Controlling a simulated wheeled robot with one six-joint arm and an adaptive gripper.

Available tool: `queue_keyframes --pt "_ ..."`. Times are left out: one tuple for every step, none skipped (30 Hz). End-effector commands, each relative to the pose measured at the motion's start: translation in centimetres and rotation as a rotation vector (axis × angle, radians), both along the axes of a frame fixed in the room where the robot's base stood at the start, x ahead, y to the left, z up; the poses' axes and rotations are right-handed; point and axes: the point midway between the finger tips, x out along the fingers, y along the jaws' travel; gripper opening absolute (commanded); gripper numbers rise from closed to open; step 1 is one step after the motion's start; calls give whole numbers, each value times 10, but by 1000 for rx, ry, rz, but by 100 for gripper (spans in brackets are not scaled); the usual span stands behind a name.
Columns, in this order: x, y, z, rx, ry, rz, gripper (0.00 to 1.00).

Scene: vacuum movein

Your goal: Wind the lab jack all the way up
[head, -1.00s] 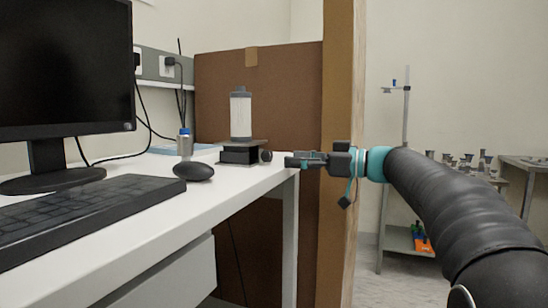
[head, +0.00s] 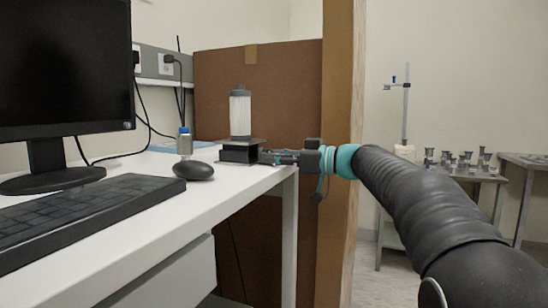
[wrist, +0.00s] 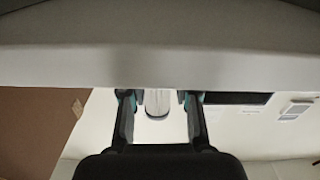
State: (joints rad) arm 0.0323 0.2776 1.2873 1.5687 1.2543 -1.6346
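The lab jack (head: 238,152) stands low on the white desk near its right end. Its dark platform carries an upright clear cylinder with grey ends (head: 240,114). My gripper (head: 268,157) reaches in from the right, level with the jack body. Its fingertips are at the jack's right side, where they cover the round knob. In the wrist view, the two fingers of my gripper (wrist: 159,112) stand apart, with the pale cylinder (wrist: 157,104) showing between them. The knob cannot be made out there, so contact with it is unclear.
A black mouse (head: 194,171), a keyboard (head: 85,210), a monitor (head: 62,70) and a small blue-capped bottle (head: 184,143) are on the desk (head: 165,222). A brown partition (head: 285,95) stands behind, its wooden edge (head: 343,230) close to my arm. Lab tables are at right.

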Motion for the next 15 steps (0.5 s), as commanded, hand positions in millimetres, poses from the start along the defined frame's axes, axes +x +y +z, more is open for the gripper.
queue_keyframes --pt "0 0 0 0 0 0 0" --pt "0 0 0 0 0 0 0" --pt "0 0 0 0 0 0 0" --pt "0 0 0 1 2 0 0" --pt "0 0 0 2 6 1 0" --pt "0 0 0 6 17 1 0" --pt "0 0 -1 11 29 1 0" --pt "0 0 -1 16 44 1 0" --pt "0 0 -1 24 65 1 0" --pt "-1 0 -1 29 79 1 0" --pt "-1 0 -1 34 93 1 0" --pt "-1 0 -1 39 107 1 0" --pt "-1 0 -1 42 117 1 0" --pt "-1 0 0 45 123 1 0" --pt "-1 0 0 46 128 1 0"
